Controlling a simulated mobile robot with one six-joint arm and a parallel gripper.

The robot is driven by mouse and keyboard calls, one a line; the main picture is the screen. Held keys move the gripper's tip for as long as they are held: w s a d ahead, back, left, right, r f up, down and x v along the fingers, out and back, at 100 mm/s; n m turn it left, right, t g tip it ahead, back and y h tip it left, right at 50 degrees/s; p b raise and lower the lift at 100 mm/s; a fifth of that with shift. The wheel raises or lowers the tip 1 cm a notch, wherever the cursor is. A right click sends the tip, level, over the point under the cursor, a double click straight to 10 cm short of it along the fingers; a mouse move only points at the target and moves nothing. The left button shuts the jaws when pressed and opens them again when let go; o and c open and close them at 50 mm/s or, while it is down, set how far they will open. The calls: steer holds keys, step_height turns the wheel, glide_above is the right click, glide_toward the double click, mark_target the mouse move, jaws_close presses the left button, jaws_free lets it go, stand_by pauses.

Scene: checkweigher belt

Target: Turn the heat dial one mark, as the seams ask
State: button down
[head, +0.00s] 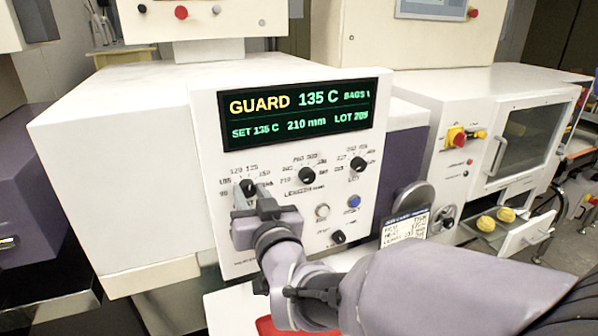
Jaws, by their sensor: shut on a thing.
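The control panel (214,135) is a tilted white box with a screen (300,112) reading GUARD 135 C, SET 135 C, 210 mm and a lot number. My gripper (249,197) is at the lower left of the panel, shut on the black left-hand dial (248,187). Temperature-like marks around 90 to 150 ring this dial, which I take as the heat dial; its name is hidden behind my gripper. I cannot tell which mark its pointer meets. A length dial (307,175) and a third dial (358,164) sit to its right, clear of my gripper.
Below the dials are a pale button (322,212), a blue button (354,202) and a small black knob (338,237). A printed card (405,228) stands right of the panel, above my forearm.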

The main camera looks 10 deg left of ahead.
steer(key=n+b, duration=0.3)
steer(key=shift+f+n, duration=0.15)
steer(key=shift+n, duration=0.25)
steer(key=shift+n+b, duration=1.05)
steer(key=shift+n, duration=0.15)
steer(key=shift+r, duration=0.2)
steer(key=c, duration=1.1)
jaws_free()
steer(key=shift+o, duration=0.2)
